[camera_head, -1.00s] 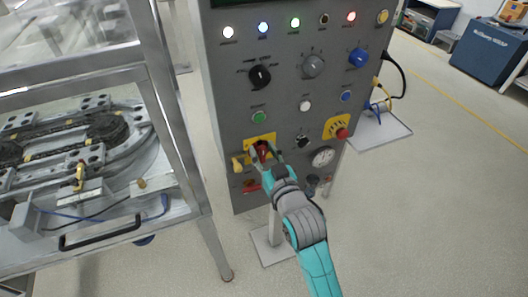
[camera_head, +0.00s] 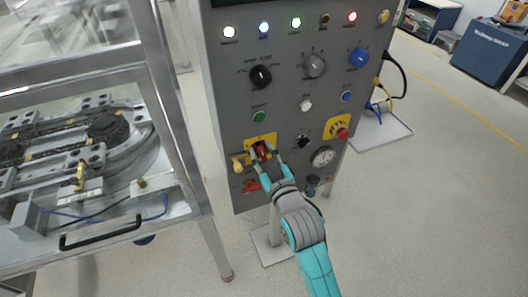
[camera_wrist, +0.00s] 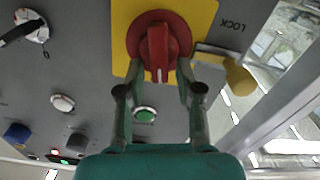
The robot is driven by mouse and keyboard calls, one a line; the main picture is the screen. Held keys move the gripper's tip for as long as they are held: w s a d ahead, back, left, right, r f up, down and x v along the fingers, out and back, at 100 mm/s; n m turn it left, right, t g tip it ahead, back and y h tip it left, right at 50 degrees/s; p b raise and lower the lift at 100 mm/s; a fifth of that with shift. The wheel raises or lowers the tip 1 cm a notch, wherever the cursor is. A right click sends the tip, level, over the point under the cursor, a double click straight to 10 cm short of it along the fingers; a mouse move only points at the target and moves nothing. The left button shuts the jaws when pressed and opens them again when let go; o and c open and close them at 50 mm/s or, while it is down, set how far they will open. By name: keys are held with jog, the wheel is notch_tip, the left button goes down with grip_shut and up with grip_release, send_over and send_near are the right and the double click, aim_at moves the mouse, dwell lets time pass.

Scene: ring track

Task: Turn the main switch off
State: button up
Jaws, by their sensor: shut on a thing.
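The main switch is a red rotary knob (camera_wrist: 158,48) on a yellow plate (camera_wrist: 203,12), in the lower left part of the grey control panel in the head view, where the knob (camera_head: 262,150) is partly covered by my fingers. In the wrist view my gripper (camera_wrist: 158,72) has its two fingers on either side of the knob's raised handle, shut on it. The handle points along the line between the fingers, with a white mark at its near end. My gripper also shows in the head view (camera_head: 263,157), reaching up from below right.
The grey panel (camera_head: 228,110) carries lamps, knobs and buttons. A metal-framed track table (camera_head: 185,150) stands left.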

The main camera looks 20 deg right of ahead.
jog(key=n, duration=0.3)
jog(key=shift+a+f+n, duration=0.25)
jog(key=shift+a+n, duration=0.05)
jog(key=n, duration=0.3)
jog(key=shift+a+f+n, duration=0.25)
jog(key=shift+n, duration=0.05)
jog(key=n, duration=0.4)
jog(key=shift+a+f+n, duration=0.2)
jog(key=shift+f+n, duration=0.1)
jog(key=shift+f, duration=0.05)
grip_shut()
jog(key=shift+f+n, duration=0.15)
jog(key=shift+n, duration=0.7)
jog(key=shift+f+n, duration=0.15)
jog(key=shift+n, duration=0.7)
jog(key=o, duration=0.8)
grip_release()
jog(key=shift+s, duration=0.15)
jog(key=s, duration=1.1)
jog(key=shift+s, duration=0.35)
